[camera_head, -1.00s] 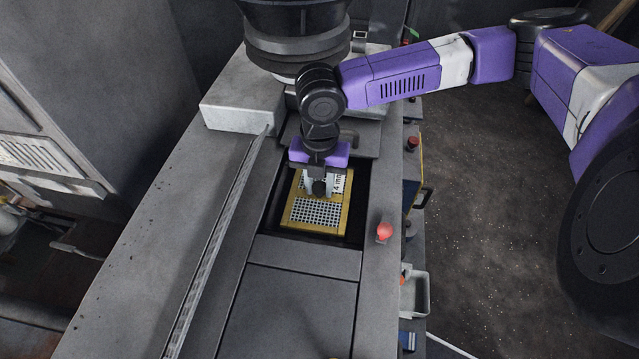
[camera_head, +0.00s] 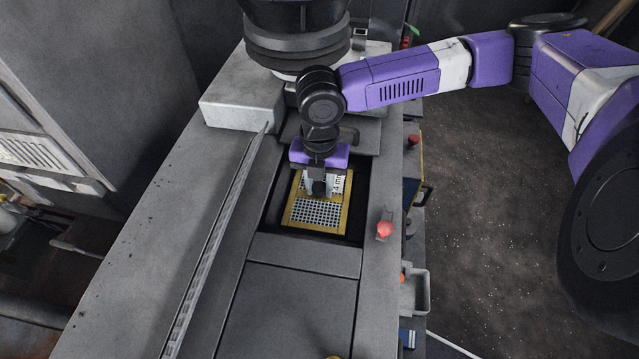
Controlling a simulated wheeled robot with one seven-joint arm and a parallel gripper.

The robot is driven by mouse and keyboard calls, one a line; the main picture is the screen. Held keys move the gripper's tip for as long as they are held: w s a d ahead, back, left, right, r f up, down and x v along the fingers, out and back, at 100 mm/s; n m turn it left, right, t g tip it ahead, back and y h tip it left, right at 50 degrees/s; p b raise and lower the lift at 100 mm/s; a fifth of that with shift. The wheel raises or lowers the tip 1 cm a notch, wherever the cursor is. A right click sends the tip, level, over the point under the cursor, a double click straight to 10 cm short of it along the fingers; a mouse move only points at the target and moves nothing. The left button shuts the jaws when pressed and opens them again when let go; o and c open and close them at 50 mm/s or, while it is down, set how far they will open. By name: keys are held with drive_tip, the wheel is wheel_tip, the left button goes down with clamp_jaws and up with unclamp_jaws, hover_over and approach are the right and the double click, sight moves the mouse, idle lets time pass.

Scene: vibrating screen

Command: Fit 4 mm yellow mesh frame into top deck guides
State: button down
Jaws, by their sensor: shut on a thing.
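The yellow mesh frame (camera_head: 319,214) lies roughly flat within the dark rectangular opening of the deck (camera_head: 352,225). Its grey mesh and part of a "4 m" label show. My gripper (camera_head: 319,190) points down over the far part of the frame and is shut on it. The fingers and the purple gripper body hide the far edge of the frame. The guides inside the opening are too dark to make out, and I cannot tell whether the frame touches them.
A red knob (camera_head: 384,230) stands on the right rim of the machine. A grey block (camera_head: 240,107) sits to the upper left, and a long ridged rail (camera_head: 215,245) runs along the left. A flat grey cover (camera_head: 297,305) lies in front of the opening.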

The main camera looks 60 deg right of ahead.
sight(320, 186)
drive_tip(key=shift+f+b, duration=0.5)
drive_tip(key=shift+f, duration=0.5)
drive_tip(key=c, duration=1)
unclamp_jaws()
wheel_tip(320, 186, up, 8)
drive_tip(key=shift+f+b, duration=0.1)
drive_tip(key=shift+b, duration=0.3)
